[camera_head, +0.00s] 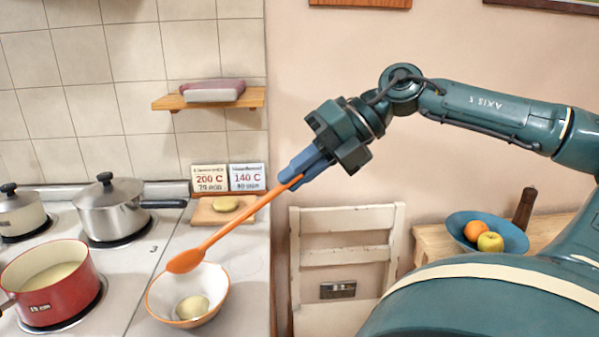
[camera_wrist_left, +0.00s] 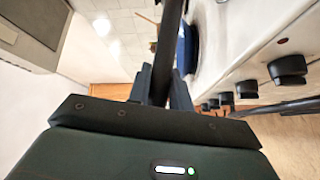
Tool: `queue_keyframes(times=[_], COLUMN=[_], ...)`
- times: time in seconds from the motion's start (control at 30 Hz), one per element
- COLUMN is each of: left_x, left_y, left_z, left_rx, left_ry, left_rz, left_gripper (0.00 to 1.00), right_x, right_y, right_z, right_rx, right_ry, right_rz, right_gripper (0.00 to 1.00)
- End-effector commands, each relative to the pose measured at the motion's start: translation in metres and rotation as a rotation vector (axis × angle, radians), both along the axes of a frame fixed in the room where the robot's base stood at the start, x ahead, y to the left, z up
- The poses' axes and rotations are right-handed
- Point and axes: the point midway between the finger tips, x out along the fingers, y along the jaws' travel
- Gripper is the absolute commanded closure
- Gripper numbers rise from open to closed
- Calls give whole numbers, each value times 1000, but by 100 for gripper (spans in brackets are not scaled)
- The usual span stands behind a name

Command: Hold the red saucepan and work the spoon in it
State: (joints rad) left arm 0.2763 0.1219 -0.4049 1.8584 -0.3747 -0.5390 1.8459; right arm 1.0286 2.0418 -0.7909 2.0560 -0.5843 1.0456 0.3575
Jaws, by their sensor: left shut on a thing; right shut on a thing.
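The red saucepan (camera_head: 62,300) stands on the stove at the lower left of the head view, with pale contents. Its dark handle leaves the frame at the left. My right gripper (camera_head: 299,172) is shut on the handle of the orange spoon (camera_head: 240,220). The spoon slants down to the left, its head over the orange-rimmed bowl (camera_head: 212,318), to the right of the saucepan. My left gripper (camera_wrist_left: 163,95) is outside the head view. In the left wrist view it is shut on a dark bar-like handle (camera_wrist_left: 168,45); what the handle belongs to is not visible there.
A board (camera_head: 205,215) and two temperature cards are behind the bowl. A white chair (camera_head: 345,220) is to the right. Stove knobs (camera_wrist_left: 287,70) show in the left wrist view.

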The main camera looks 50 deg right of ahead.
Motion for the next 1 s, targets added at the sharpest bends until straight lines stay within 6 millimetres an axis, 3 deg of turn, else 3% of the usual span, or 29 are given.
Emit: queue_keyframes(times=[0.2, 0.4, 0.7, 1.0], left_x=[0, 0, 0, 0], left_y=[-1, -1, -1, -1], left_z=[-1, 0, 0, 0], left_rx=[0, 0, 0, 0], left_ry=[1, 1, 1, 1], left_rz=[-2, -2, -1, -1], left_gripper=[100, 100, 100, 100], right_x=[-3, -4, -5, -4], right_y=[7, 10, 12, 12], right_z=[4, 7, 9, 31], right_rx=[-319, -472, -523, -524], right_ry=[-279, -503, -609, -609], right_rz=[308, 487, 566, 566], right_gripper=[100, 100, 100, 100])
